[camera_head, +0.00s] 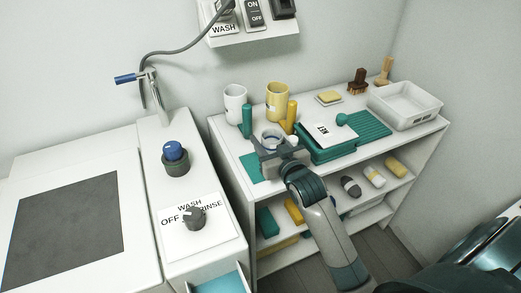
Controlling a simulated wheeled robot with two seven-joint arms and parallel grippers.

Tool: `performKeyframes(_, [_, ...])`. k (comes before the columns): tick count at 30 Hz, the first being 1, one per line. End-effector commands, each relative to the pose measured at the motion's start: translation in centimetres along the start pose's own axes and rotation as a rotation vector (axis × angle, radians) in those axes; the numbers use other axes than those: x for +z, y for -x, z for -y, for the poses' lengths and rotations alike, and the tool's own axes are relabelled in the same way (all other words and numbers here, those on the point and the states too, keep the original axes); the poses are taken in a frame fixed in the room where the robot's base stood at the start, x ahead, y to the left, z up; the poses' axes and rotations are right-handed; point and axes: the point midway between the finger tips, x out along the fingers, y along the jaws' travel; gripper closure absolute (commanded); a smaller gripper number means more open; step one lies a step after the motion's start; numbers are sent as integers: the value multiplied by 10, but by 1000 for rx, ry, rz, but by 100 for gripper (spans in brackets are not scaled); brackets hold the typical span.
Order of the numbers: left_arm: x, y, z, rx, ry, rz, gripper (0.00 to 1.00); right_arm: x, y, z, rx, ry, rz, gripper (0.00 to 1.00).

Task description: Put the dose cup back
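A small clear, bluish-grey cup (271,138), which looks like the dose cup, is at the front left of the white shelf's top, by a teal mat (250,166). My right gripper (276,149) is right at this cup, and its grey fingers hide the cup's lower part. I cannot tell whether the fingers press on the cup or only stand around it, nor whether the cup rests on the surface. My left gripper is out of view.
A white mug (235,97), yellow mug (277,96), green bottle (247,121) and yellow bottle (291,115) stand close behind the cup. A teal tray (320,156) is to the right. At left, the white machine has an open drawer (222,283).

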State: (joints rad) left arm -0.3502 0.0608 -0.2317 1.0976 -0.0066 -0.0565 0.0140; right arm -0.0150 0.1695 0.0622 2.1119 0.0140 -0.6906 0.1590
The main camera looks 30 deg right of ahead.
Motion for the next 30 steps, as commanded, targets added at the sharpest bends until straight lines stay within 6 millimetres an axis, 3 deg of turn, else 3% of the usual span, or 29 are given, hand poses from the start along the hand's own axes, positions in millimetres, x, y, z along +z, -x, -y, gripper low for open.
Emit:
performKeyframes(6, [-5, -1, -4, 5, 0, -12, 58, 9, -15, 14, 0, 0, -1, 80])
performKeyframes(19, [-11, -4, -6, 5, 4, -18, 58, 15, -16, 14, 1, 1, 2, 80])
performKeyframes(30, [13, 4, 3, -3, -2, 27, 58, 49, -21, 14, 1, 0, 0, 80])
